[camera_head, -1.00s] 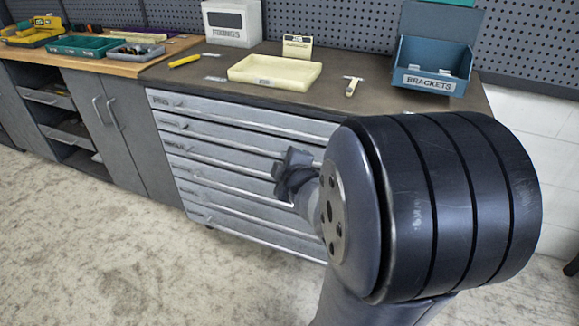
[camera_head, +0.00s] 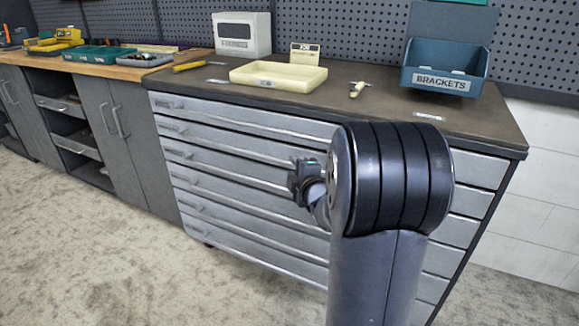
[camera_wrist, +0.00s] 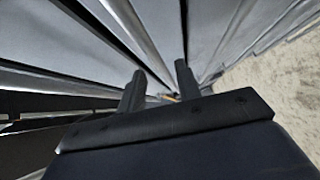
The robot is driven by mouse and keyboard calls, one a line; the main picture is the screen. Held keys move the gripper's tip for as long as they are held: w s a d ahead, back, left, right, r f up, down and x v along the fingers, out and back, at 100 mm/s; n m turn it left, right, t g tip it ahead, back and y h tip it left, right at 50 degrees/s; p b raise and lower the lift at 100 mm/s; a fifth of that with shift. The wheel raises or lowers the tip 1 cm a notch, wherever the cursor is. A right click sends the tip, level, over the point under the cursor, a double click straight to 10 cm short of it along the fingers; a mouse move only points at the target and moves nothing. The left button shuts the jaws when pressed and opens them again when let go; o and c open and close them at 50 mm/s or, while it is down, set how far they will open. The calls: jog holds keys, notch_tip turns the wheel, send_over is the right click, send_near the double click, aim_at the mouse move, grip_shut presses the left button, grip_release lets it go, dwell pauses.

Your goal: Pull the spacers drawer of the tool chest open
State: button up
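The grey tool chest (camera_head: 250,200) stands under the dark worktop with several wide drawers, each with a long rail handle. All its drawer fronts look flush. Small labels sit at their left ends, too small to read, so I cannot tell which is the spacers drawer. My gripper (camera_head: 296,180) is at the front of the upper-middle drawers, right of the chest's middle, partly hidden by my arm. In the wrist view my gripper (camera_wrist: 160,80) has its two fingers apart, close to the drawer fronts and rails. I cannot tell whether a rail lies between them.
On the worktop (camera_head: 380,110) are a cream tray (camera_head: 278,77), a blue brackets bin (camera_head: 440,72), a white box (camera_head: 241,34) and small tools. Grey cabinets (camera_head: 125,130) stand to the left. The floor (camera_head: 90,250) in front is clear.

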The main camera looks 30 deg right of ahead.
aim_at(290, 164)
jog(key=shift+w+d+f, duration=0.15)
jog(key=shift+w+f, duration=0.05)
jog(key=shift+w, duration=0.95)
jog(key=shift+w+d+f, duration=0.1)
jog(key=shift+w+f, duration=0.05)
jog(key=shift+w, duration=0.95)
grip_shut()
